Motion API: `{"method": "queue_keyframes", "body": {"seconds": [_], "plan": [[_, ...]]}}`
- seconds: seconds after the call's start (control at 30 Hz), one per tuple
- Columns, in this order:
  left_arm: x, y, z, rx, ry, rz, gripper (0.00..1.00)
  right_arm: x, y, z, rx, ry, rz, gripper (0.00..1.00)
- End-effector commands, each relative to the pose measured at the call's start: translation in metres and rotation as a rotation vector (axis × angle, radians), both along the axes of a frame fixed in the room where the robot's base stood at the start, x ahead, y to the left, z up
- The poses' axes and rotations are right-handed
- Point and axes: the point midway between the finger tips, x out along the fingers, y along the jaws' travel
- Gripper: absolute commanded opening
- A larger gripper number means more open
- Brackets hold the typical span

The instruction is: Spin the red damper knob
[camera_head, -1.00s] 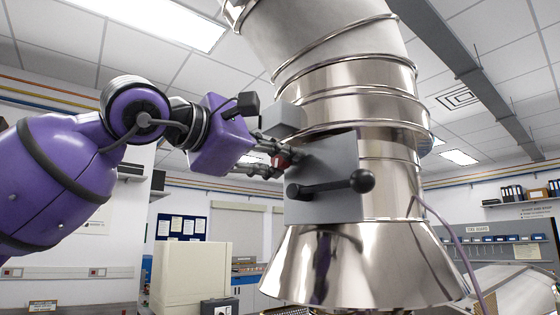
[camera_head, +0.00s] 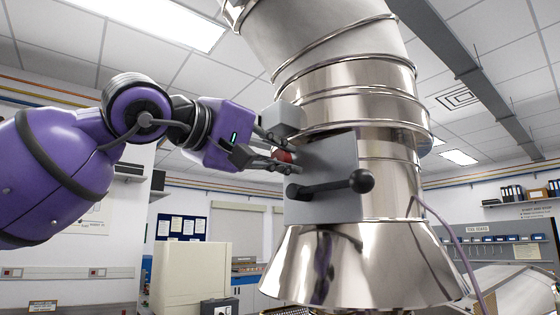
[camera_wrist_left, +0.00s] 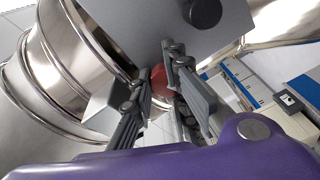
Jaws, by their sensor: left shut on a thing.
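The red damper knob (camera_head: 283,156) sits on the left side of the grey box (camera_head: 335,165) fixed to the shiny metal duct. My left gripper (camera_head: 282,152) reaches it from the left and is shut on it. In the left wrist view, the red knob (camera_wrist_left: 160,80) shows between the two fingers of the left gripper (camera_wrist_left: 160,72), partly hidden by them. My right gripper is in neither view.
A black lever with a ball end (camera_head: 361,181) sticks out from the box front. A small grey block (camera_head: 283,118) is just above the knob, close to my fingers. The duct (camera_head: 350,85) rises above, and a flared metal hood (camera_head: 360,265) is below.

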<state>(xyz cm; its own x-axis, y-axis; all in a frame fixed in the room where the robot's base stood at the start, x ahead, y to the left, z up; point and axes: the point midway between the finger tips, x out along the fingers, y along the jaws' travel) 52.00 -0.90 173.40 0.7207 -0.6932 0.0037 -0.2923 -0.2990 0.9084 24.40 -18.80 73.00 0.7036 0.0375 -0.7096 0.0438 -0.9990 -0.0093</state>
Motion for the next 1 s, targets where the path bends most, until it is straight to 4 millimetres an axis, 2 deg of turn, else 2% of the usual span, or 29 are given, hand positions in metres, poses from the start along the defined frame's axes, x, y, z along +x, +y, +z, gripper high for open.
{"method": "queue_keyframes", "body": {"seconds": [0.03, 0.47, 0.77, 0.8, 1.0], "plan": [[-0.0017, -0.0057, -0.0077, 0.042, -0.017, -0.011, 0.0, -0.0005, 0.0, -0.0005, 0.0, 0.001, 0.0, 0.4], [-0.0017, -0.0063, -0.0087, 0.103, -0.075, -0.011, 0.0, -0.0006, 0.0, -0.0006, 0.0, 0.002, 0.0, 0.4], [-0.0028, -0.0074, -0.0114, 0.432, -0.394, -0.013, 0.0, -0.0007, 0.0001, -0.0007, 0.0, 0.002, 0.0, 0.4], [-0.0026, -0.0074, -0.0115, 0.435, -0.396, -0.013, 0.18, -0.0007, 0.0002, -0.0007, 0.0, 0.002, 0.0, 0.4], [-0.0019, -0.0074, -0.0123, 0.43, -0.39, -0.013, 0.45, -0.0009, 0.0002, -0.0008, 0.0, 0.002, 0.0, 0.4]]}}
